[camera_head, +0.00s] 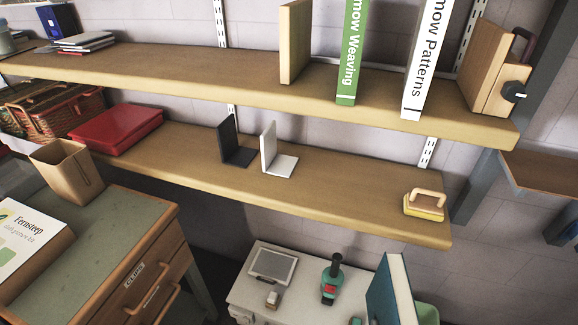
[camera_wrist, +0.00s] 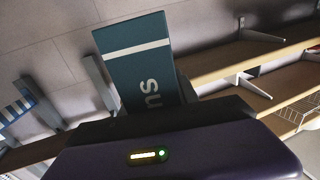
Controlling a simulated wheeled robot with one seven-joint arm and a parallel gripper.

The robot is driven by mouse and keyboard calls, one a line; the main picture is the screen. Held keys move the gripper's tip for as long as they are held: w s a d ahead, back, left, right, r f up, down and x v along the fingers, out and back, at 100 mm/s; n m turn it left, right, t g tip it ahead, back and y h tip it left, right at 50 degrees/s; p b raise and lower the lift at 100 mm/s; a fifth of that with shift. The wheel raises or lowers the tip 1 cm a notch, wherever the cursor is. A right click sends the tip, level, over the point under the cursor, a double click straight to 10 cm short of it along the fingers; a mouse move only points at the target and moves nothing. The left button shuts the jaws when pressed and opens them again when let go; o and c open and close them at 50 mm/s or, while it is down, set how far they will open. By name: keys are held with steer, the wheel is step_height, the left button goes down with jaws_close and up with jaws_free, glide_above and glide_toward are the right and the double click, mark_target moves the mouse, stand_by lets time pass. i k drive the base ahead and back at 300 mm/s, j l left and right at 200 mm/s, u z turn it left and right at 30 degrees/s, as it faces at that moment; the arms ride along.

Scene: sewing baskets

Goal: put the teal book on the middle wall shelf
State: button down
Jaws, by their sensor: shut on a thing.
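The teal book (camera_head: 392,288) stands upright at the bottom right of the head view, in front of the shelves and below them. In the wrist view the teal book (camera_wrist: 140,62) shows its spine with a white band and letters. My gripper (camera_wrist: 172,112) is shut on the book; its fingertips are mostly hidden by its dark housing. The wall shelf below the top one, probably the middle shelf (camera_head: 330,202), carries a black bookend (camera_head: 232,142) and a white bookend (camera_head: 277,152) standing close together. The book is apart from this shelf.
Shelf between white bookend and block is bare. The upper shelf (camera_head: 215,80) overhangs, holding a green book (camera_head: 352,50) and a white book (camera_head: 425,60).

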mark_target(234, 64)
steer(key=i+u, duration=0.45)
steer(key=u, duration=0.3)
